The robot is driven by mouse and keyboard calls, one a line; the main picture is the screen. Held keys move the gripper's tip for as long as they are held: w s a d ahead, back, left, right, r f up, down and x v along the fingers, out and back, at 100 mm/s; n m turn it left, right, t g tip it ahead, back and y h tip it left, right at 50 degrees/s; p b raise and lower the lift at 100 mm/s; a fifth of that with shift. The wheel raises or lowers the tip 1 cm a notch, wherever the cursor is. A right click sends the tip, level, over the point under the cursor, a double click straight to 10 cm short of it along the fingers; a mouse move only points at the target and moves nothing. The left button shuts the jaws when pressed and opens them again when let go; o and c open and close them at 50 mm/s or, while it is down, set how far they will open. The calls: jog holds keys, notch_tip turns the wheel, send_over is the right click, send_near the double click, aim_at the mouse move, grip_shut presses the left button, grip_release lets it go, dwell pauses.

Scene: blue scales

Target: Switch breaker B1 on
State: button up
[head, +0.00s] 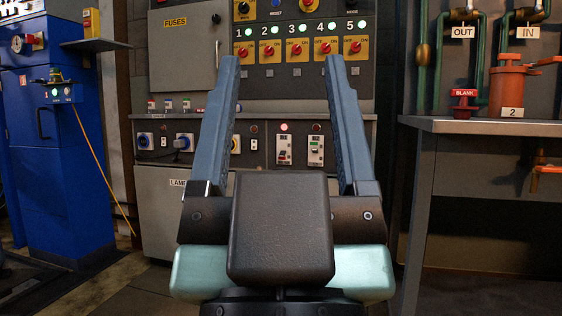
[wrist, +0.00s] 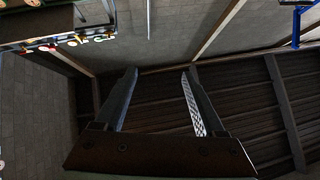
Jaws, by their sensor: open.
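Breaker B1 (head: 284,150) is a small light plate on the lower grey panel, seen between my fingers in the head view.
Above are several numbered red rotary switches (head: 299,49) with green lamps. Dials and a socket (head: 184,142) sit left of the breakers. A metal bench (head: 480,127) with red pipework stands right, a blue cabinet (head: 50,170) left. The wrist view shows a panel edge (wrist: 40,42) at upper left.

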jog(key=shift+w+f, duration=0.1)
jog(key=shift+w, duration=0.25)
jog(key=shift+c, duration=0.2)
